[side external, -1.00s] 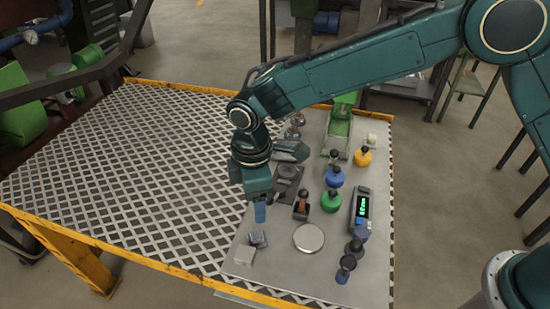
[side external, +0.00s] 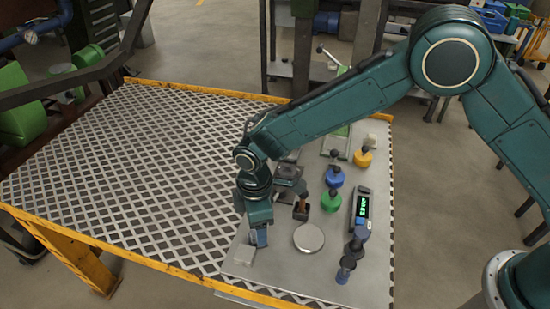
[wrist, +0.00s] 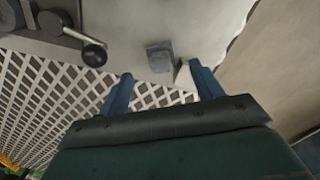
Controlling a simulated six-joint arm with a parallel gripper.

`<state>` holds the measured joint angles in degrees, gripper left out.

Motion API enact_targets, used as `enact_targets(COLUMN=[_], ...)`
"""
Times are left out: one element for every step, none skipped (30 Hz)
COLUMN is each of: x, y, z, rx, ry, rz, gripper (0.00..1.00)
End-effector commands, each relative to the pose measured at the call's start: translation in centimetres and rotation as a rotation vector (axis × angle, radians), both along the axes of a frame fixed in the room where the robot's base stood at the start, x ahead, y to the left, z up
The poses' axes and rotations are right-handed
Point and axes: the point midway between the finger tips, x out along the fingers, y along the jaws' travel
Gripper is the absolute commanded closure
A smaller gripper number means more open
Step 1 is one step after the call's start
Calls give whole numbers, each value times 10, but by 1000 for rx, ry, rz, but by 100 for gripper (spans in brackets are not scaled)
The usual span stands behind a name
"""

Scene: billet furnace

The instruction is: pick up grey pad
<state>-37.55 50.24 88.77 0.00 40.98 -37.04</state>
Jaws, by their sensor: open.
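The grey pad (wrist: 159,56) is a small, dark grey block on the light plate. In the wrist view it lies beyond and between my fingertips, with a visible gap to both fingers. My gripper (wrist: 160,72) is open and empty, its two blue fingers apart. In the side view my gripper (side external: 259,241) points down low over the plate's near-left part and hides most of the pad. A pale block (side external: 243,256) sits just in front and to the left of it; in the wrist view a pale block (wrist: 183,73) shows beside the right finger.
A round silver disc (side external: 309,238) lies to the right of my gripper. Black-knobbed stamps, a green piece (side external: 331,200), a blue piece (side external: 334,177), a yellow piece (side external: 363,157) and a digital display (side external: 362,208) stand farther right. The lattice table (side external: 120,190) at left is clear.

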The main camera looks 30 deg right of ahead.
Motion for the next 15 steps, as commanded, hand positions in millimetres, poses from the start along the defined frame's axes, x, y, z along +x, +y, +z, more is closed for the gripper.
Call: enact_targets(x=[0,0,0,0,0,0,0,-1,-1,-1,-1,-1,-1,-1,-1], y=[0,0,0,0,0,0,0,0,0,0,1,1,1,1,1], z=[0,-1,-2,-3,-4,-7,-9,-12,-16,-20,-24,-28,-32,-36,-40], rx=[0,0,-1,-1,-1,-2,-2,-2,-2,-2,-1,-1,-1,-1,-1], ry=[0,0,0,1,1,1,1,1,1,1,2,2,2,2,1], rz=[0,0,0,0,0,0,0,0,0,0,0,0,0,0,0], gripper=[35,35,35,35,35,35,35,35,35,35,35,35,35,35,35])
